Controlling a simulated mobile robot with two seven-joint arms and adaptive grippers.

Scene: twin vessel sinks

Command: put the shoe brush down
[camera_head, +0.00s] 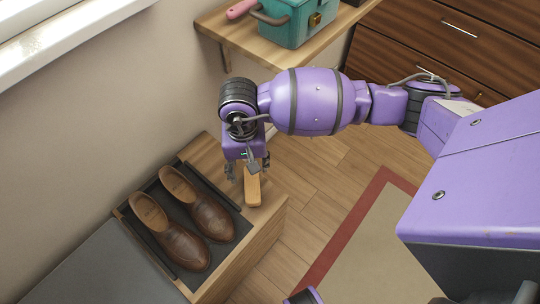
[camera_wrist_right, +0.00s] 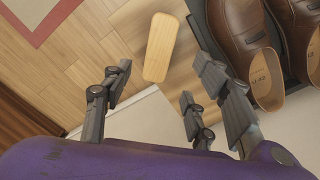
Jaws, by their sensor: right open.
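The shoe brush (camera_head: 252,187) is a light wooden block with rounded ends, lying on the bare wood at the end of the low bench (camera_head: 268,212), beside the shoe tray. Its bristles are hidden. My right gripper (camera_head: 248,168) is open over the bench end, just behind the brush. In the right wrist view the brush (camera_wrist_right: 160,47) lies beyond the spread fingers (camera_wrist_right: 162,78), with nothing between them. The exact gap from fingertips to brush cannot be told. My left gripper is not in view.
Brown leather shoes (camera_head: 170,235) sit in a dark tray (camera_head: 125,217) on the bench, left of the brush. A wooden shelf (camera_head: 222,30) with a teal box (camera_head: 292,22) is behind my right arm. A red-bordered rug (camera_head: 370,255) lies on the floor at right.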

